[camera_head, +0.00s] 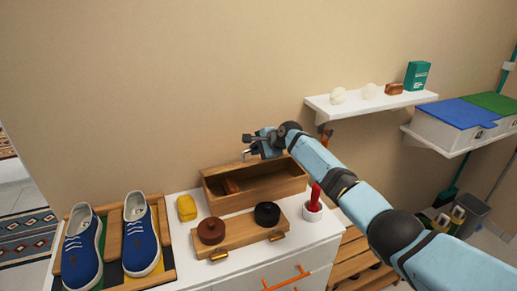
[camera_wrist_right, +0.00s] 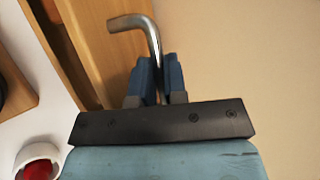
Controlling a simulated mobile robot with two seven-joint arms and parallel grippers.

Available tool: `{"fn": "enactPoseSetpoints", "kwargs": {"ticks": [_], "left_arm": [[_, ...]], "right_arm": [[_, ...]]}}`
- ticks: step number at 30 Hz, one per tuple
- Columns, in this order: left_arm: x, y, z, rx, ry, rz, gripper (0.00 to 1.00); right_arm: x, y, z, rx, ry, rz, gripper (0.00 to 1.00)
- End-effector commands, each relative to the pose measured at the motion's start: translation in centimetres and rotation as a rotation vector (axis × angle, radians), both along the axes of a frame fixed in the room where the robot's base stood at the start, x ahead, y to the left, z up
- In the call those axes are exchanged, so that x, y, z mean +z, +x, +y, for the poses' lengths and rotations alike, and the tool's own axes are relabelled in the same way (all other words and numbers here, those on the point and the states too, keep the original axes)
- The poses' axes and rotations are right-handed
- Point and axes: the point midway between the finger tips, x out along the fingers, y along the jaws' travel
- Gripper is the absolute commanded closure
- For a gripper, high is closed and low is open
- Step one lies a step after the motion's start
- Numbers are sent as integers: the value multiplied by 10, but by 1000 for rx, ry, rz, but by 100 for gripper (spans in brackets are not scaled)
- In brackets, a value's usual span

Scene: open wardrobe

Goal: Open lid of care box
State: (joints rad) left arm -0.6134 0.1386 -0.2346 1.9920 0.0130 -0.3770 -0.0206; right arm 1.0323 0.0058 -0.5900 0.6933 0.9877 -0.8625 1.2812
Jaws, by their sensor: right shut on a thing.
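The wooden care box (camera_head: 262,201) stands on the white cabinet against the wall. Its top is open and a brown object (camera_head: 231,186) shows inside. My right gripper (camera_head: 250,146) is at the box's back edge, above it. In the wrist view its two blue fingers (camera_wrist_right: 158,76) are shut on a bent metal handle (camera_wrist_right: 148,28), beside a wooden panel (camera_wrist_right: 112,55). The lid cannot be told clearly from the box's back wall in the head view. My left gripper is not in view.
In front of the box, a wooden tray (camera_head: 240,232) carries a brown tin (camera_head: 211,231) and a black tin (camera_head: 267,214). A white cup (camera_head: 312,212) with a red item is at right. A wall shelf (camera_head: 365,104) is above right.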

Motion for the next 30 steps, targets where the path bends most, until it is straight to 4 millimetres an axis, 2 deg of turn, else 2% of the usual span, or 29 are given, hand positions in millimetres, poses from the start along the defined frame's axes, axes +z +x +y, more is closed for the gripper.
{"fn": "enactPoseSetpoints", "kwargs": {"ticks": [1, 20, 21, 24, 30], "left_arm": [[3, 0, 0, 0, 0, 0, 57], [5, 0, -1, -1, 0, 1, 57], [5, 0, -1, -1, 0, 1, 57], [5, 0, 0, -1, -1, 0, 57], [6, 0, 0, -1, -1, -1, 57]], "right_arm": [[4, 3, 1, -2, -4, 12, 100], [6, 8, 1, -2, -20, 56, 100], [6, 8, 1, -2, -20, 56, 85], [6, 8, 1, -2, -20, 56, 62], [5, 7, 2, -1, -19, 56, 62]]}}
